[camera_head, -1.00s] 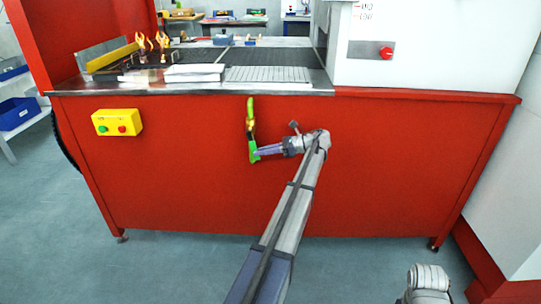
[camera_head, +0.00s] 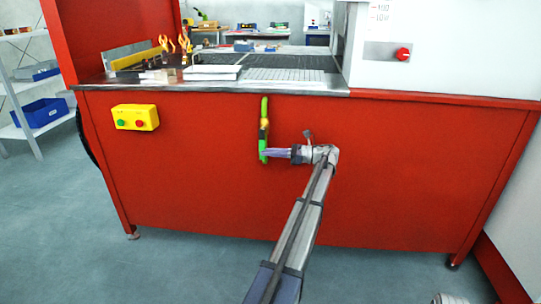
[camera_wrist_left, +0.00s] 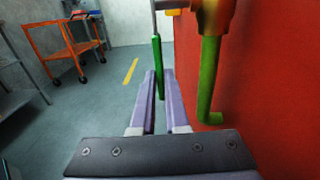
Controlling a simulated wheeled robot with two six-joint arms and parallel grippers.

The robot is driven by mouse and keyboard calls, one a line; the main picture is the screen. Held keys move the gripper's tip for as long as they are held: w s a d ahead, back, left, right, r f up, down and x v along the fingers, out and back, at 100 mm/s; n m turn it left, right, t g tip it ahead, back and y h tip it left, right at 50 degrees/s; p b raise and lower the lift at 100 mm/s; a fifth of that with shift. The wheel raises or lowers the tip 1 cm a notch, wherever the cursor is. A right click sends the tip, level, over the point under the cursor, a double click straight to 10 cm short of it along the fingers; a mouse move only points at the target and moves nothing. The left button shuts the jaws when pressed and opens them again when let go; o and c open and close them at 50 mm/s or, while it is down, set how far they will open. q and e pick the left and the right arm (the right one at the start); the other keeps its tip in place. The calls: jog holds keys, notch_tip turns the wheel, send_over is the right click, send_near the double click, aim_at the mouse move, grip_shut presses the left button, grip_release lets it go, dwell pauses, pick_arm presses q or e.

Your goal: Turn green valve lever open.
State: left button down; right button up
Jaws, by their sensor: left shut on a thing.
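The green valve lever (camera_wrist_left: 157,55) hangs down from a metal stem in the left wrist view, roughly parallel to the green pipe (camera_wrist_left: 208,80) beside it. My left gripper (camera_wrist_left: 159,73) has its two fingers on either side of the lever's lower part and is shut on it. In the head view the left gripper (camera_head: 265,153) reaches the lower green part below the brass valve body (camera_head: 264,125), on the red panel. Lever and pipe overlap there and are hard to tell apart. My right gripper is not in view.
The red machine panel (camera_head: 400,170) stands close beside the gripper. A yellow button box (camera_head: 136,117) is on its left. The mesh belt (camera_head: 285,62) lies above. Open grey floor (camera_wrist_left: 105,115), an orange cart (camera_wrist_left: 70,48) and shelves (camera_head: 35,105) lie to the left.

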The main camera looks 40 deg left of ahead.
pick_arm(q)
jog(key=c, duration=0.9)
grip_release()
jog(key=v, duration=0.7)
jog(key=shift+w+d, duration=0.2)
jog(key=shift+d, duration=0.1)
